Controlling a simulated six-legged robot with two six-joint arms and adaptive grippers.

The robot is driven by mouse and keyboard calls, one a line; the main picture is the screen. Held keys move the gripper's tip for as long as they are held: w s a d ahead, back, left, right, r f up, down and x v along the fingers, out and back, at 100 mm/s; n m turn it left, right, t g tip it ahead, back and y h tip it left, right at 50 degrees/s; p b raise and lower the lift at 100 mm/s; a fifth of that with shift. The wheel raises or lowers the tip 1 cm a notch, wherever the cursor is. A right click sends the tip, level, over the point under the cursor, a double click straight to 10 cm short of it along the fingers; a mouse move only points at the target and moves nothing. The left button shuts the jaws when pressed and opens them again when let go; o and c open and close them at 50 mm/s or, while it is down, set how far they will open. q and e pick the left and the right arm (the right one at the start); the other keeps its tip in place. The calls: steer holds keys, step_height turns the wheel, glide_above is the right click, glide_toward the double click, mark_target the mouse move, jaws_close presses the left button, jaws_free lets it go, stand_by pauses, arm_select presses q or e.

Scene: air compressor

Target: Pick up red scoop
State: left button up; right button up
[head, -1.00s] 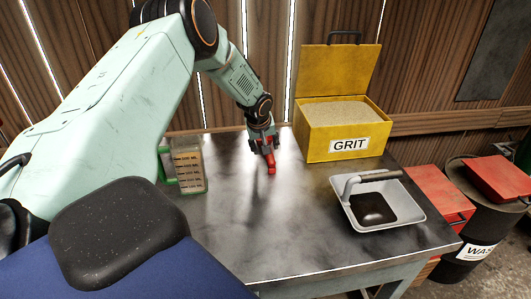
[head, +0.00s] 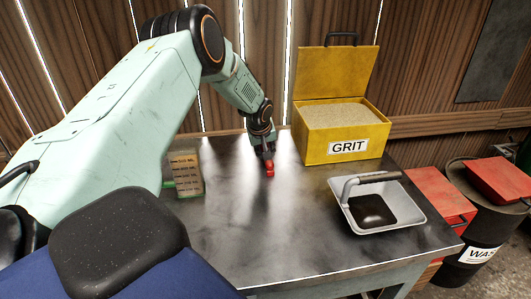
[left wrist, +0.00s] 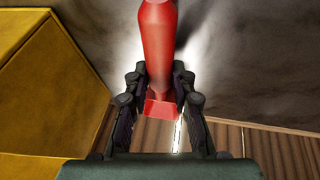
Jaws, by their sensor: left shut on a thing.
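The red scoop (left wrist: 160,45) shows in the left wrist view as a red handle running from the top edge down between the fingers of my left gripper (left wrist: 158,95). The gripper is shut on the handle. In the head view the red scoop (head: 269,168) is a small red shape at the tip of my left gripper (head: 266,152), over the metal table (head: 270,235). Most of the scoop is hidden or outside the wrist view, so I cannot tell whether it touches the table. My right gripper is not in view.
A yellow open GRIT box (head: 343,138) stands right of the gripper at the table's back. A grey tray with a handle (head: 408,214) sits at the right. The table's front middle is clear.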

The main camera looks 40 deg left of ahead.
arm_select(q)
steer(key=shift+s+a, duration=0.1)
jaws_close()
steer(key=shift+w+r, duration=0.1)
steer(key=shift+w, duration=0.1)
step_height(320, 180, up, 10)
steer(key=p, duration=0.2)
steer(key=shift+s, duration=0.15)
steer(key=shift+o, duration=1.8)
jaws_free()
jaws_close()
